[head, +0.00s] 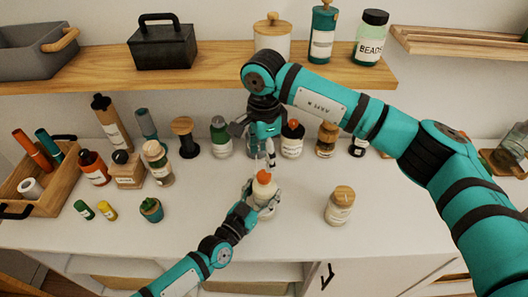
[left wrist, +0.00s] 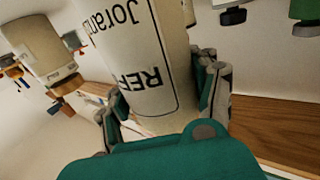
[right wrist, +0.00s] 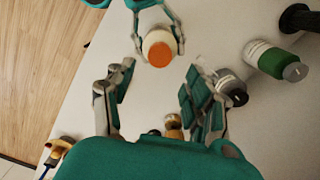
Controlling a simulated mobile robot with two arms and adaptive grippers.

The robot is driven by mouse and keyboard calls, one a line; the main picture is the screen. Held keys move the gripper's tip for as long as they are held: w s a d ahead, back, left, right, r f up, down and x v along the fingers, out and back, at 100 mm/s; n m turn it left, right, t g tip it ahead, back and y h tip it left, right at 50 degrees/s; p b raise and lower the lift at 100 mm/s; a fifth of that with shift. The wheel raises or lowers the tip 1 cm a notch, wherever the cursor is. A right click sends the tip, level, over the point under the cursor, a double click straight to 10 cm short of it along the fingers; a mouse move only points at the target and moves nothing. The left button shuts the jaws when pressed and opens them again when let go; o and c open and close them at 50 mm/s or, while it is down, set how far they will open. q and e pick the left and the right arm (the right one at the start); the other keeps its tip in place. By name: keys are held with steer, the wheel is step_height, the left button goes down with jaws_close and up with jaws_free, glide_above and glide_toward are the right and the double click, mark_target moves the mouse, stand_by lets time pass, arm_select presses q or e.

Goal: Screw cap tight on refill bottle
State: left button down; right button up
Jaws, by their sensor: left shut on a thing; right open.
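The refill bottle (head: 266,192) is pale cream and stands near the middle of the white counter. Its orange cap (head: 264,177) sits on top; how tight it is cannot be told. My left gripper (head: 260,203) is shut around the bottle's body. In the left wrist view the bottle's label (left wrist: 150,85) shows large print between the fingers. My right gripper (head: 264,160) is open and empty, pointing down just above and behind the cap, apart from it. In the right wrist view the orange cap (right wrist: 160,53) lies just beyond the open fingers (right wrist: 155,85).
A jar with a wooden lid (head: 339,208) stands right of the bottle. A wooden shelf (head: 220,75) runs above. The front counter is mostly clear.

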mark_target(264, 174)
step_height(264, 174, down, 8)
steer(key=shift+f, duration=0.1)
stand_by(0.4)
jaws_close()
stand_by(0.3)
steer(key=m, duration=1.2)
steer(key=shift+o, duration=0.6)
jaws_free()
